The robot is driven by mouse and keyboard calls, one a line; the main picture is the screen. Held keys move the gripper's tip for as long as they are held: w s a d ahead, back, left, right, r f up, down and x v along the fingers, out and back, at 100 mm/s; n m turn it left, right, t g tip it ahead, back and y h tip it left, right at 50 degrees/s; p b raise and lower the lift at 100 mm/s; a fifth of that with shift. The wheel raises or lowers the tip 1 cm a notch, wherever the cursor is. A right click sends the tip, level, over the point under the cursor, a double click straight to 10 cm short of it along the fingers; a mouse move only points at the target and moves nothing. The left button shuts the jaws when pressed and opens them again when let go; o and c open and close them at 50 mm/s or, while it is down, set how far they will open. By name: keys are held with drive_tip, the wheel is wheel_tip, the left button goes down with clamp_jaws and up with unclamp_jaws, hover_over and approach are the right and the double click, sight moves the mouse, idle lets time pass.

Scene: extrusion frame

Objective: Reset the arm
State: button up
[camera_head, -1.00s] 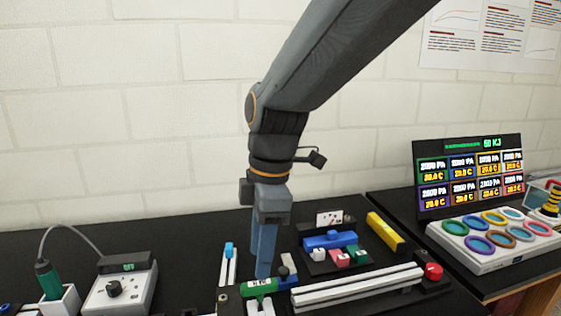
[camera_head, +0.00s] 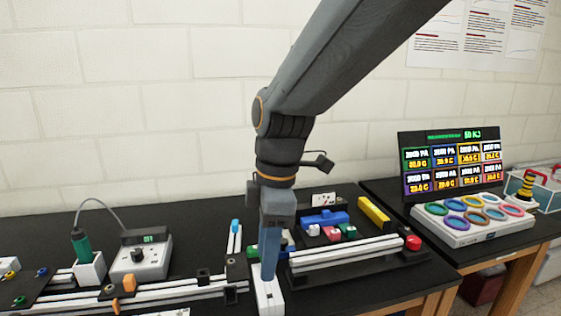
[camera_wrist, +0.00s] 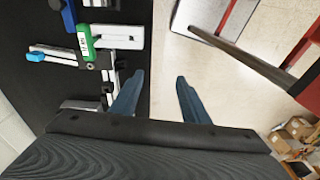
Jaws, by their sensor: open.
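My gripper (camera_head: 269,276) points down near the front edge of the black table, in front of a short white piece (camera_head: 270,300) in the head view. In the wrist view its two blue fingers (camera_wrist: 158,88) stand apart with nothing between them, over the table edge and pale floor. The silver extrusion frame (camera_head: 180,290) lies on the table; a green block (camera_wrist: 86,42) on it shows clearly in the wrist view, left of the fingers. In the head view my gripper largely hides that block.
A black fixture with blue, red and green blocks (camera_head: 325,217) and a yellow bar (camera_head: 373,210) lies right of my gripper. A soldering station (camera_head: 142,257) stands left. A display (camera_head: 451,160) and ring tray (camera_head: 472,220) stand on the right table. Open floor (camera_wrist: 215,85) lies beyond the table edge.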

drive_tip(key=d+f+m+h+b, duration=0.1)
drive_tip(key=d+f+m+b, duration=0.8)
drive_tip(key=d+f+m, duration=1)
drive_tip(key=d+f, duration=0.3)
drive_tip(key=shift+s+m+t, duration=0.15)
drive_tip(key=shift+m+t, duration=0.25)
drive_tip(key=shift+f, duration=0.1)
idle(2.1)
